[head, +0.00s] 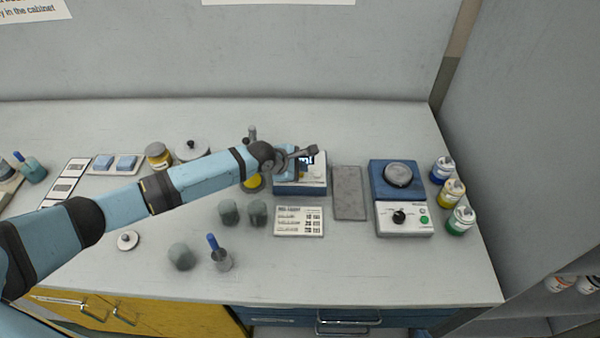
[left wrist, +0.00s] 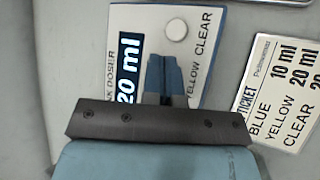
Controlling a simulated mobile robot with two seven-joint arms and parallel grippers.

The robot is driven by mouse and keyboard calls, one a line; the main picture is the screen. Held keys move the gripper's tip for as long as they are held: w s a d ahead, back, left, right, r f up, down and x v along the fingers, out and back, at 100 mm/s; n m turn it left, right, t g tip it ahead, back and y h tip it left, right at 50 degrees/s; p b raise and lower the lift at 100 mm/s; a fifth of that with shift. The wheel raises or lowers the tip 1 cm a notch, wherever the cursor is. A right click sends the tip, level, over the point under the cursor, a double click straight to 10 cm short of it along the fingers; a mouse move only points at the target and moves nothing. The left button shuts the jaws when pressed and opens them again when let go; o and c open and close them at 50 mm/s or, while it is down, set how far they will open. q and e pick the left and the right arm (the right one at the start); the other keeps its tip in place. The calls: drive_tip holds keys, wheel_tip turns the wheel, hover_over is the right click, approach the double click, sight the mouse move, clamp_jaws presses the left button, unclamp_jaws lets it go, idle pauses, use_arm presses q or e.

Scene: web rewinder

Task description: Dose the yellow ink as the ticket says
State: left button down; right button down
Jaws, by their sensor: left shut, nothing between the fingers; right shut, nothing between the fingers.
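The ink doser (head: 300,190) is a blue and white box at mid table. In the left wrist view its panel (left wrist: 125,20) has a display reading 20 ml, a round pale button (left wrist: 176,29) and the labels YELLOW and CLEAR. My left gripper (head: 312,151) is shut and empty over the doser. Its fingertips (left wrist: 165,72) cover part of the panel; I cannot tell whether they touch it. The ticket (head: 299,221) lies in front of the doser; in the left wrist view (left wrist: 285,85) it reads BLUE 10 ml and YELLOW 20 ml. Its CLEAR amount is cut off. My right gripper is not in view.
A grey mat (head: 349,193) and a blue and white device with a dial (head: 403,218) stand right of the doser. Ink jars (head: 452,192) line the right edge. Grey cups (head: 229,212) and a blue-handled tool (head: 219,255) stand at front left. A yellow-labelled container (head: 253,184) is partly behind my arm.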

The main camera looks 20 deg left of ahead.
use_arm(q)
drive_tip(key=shift+f, duration=0.35)
idle(0.3)
drive_tip(key=shift+r+p, duration=0.8)
drive_tip(key=shift+p, duration=0.4)
drive_tip(key=shift+r, duration=0.1)
wheel_tip(320, 180, up, 5)
drive_tip(key=p, duration=0.6)
idle(0.4)
